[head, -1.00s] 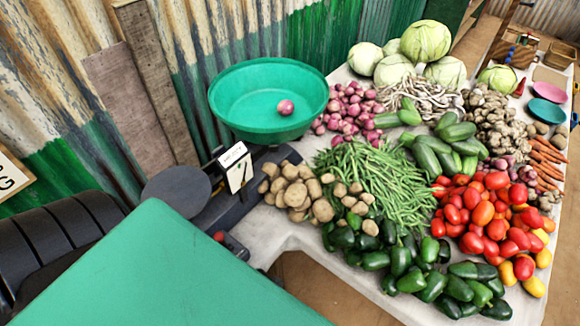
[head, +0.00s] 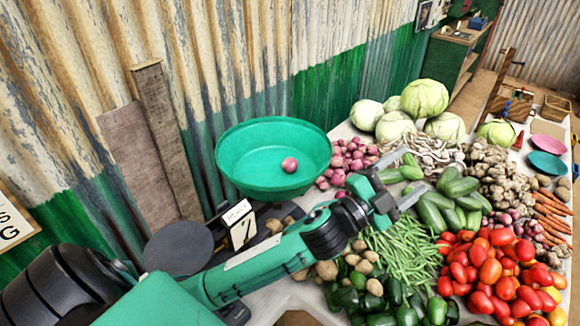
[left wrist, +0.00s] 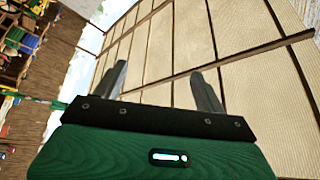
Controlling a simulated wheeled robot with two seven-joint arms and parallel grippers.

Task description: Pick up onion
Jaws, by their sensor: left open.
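A purple-red onion (head: 289,165) lies alone in the green basin (head: 232,172), which rests on the balance at the left end of the table. A heap of similar onions (head: 350,160) lies just right of the basin. My left gripper (head: 408,172) is open and empty, right of the basin, in front of the garlic and cucumbers in the picture. In the left wrist view the left gripper (left wrist: 162,85) has its two fingers apart with only the ceiling behind them. My right gripper is out of view.
Green beans (head: 410,250), tomatoes (head: 490,265), cucumbers (head: 440,212) and cabbages (head: 395,125) crowd the table. The balance's round dark plate (head: 178,247) and price card (head: 237,213) stand before the basin. A corrugated wall (head: 240,60) rises behind; the basin's inside is mostly bare.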

